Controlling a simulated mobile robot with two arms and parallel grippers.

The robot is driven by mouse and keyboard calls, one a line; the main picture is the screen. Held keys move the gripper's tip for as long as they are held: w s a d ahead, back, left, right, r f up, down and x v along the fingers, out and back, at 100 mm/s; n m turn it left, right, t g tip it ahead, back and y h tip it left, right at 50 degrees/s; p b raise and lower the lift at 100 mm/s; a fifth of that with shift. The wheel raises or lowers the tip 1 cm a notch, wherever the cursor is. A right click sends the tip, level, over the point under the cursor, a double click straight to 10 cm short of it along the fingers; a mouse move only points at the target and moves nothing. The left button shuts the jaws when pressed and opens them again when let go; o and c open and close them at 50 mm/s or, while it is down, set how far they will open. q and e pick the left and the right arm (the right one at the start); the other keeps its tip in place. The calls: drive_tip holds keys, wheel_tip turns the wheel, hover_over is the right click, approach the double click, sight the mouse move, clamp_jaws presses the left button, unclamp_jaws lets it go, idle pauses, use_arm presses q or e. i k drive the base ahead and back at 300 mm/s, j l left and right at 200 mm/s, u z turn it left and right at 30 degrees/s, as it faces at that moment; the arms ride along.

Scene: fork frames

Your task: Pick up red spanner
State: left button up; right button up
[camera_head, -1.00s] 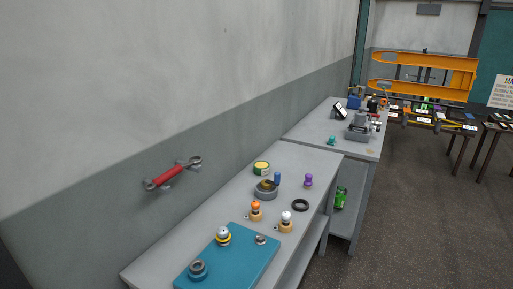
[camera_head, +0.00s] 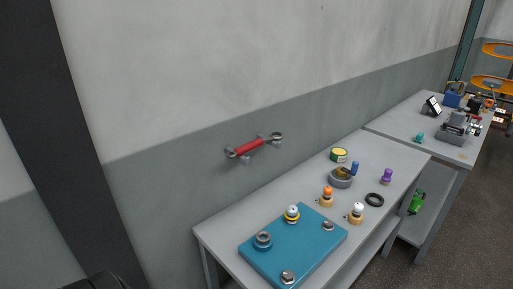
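The red spanner (camera_head: 250,147) has a red middle and grey metal ends. It is on the grey wall above the near workbench, tilted slightly up to the right, and seems held by small grey brackets below its ends. Nothing stands in front of it. Neither of my grippers shows in the head view. A dark shape at the bottom left edge is too cut off to make out.
The near grey workbench (camera_head: 217,229) carries a blue plate (camera_head: 318,246) with several metal parts, plus orange- and white-topped pieces, a black ring (camera_head: 374,199) and a yellow-green tin (camera_head: 339,154). A second bench (camera_head: 400,118) stands behind. Dark floor (camera_head: 485,215) is clear at right.

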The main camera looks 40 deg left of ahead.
sight(238, 152)
drive_tip(key=i+j+u, duration=0.1)
drive_tip(key=u, duration=0.35)
drive_tip(key=i+u, duration=0.2)
drive_tip(key=u, duration=0.25)
drive_tip(key=i+u, duration=0.2)
drive_tip(key=u, duration=0.25)
